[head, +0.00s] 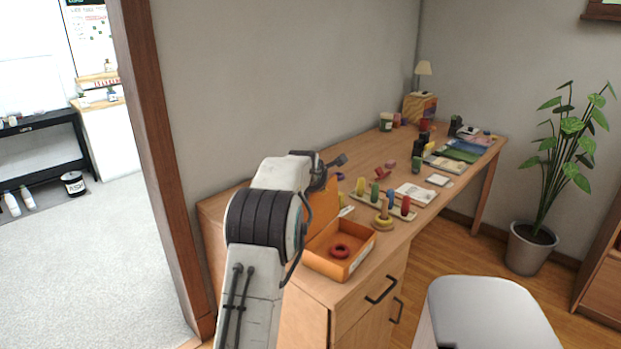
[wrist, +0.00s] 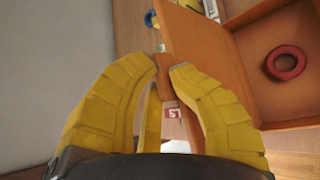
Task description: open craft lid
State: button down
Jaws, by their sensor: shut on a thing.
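The orange craft box (head: 363,262) sits on the near end of the desk, with a red ring (head: 340,250) inside. Its lid (head: 321,208) stands raised at the box's left side, partly hidden by my arm. In the wrist view the lid (wrist: 196,48) is an orange panel joined to the box (wrist: 285,122), and the red ring (wrist: 286,63) lies in the box. My gripper (wrist: 167,70) has yellow fingers closed on the lid's edge. In the head view my arm hides most of the fingers.
The wooden desk (head: 345,291) holds a board of colored pegs (head: 372,206), a white paper (head: 415,194), a lamp (head: 423,75) and several small things. A wall is behind. A pale chair (head: 490,315) stands in front, a potted plant (head: 531,247) at right.

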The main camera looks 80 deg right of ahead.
jog(key=shift+w+f, duration=0.3)
jog(key=shift+f, duration=0.45)
jog(key=c, duration=1.3)
grip_release()
jog(key=shift+d, duration=0.15)
jog(key=shift+c, duration=0.2)
jog(key=shift+o, duration=1.1)
jog(key=shift+r, duration=0.35)
jog(key=shift+a+r, duration=0.35)
jog(key=v, duration=1)
jog(key=shift+a, duration=0.35)
jog(key=shift+r, duration=0.15)
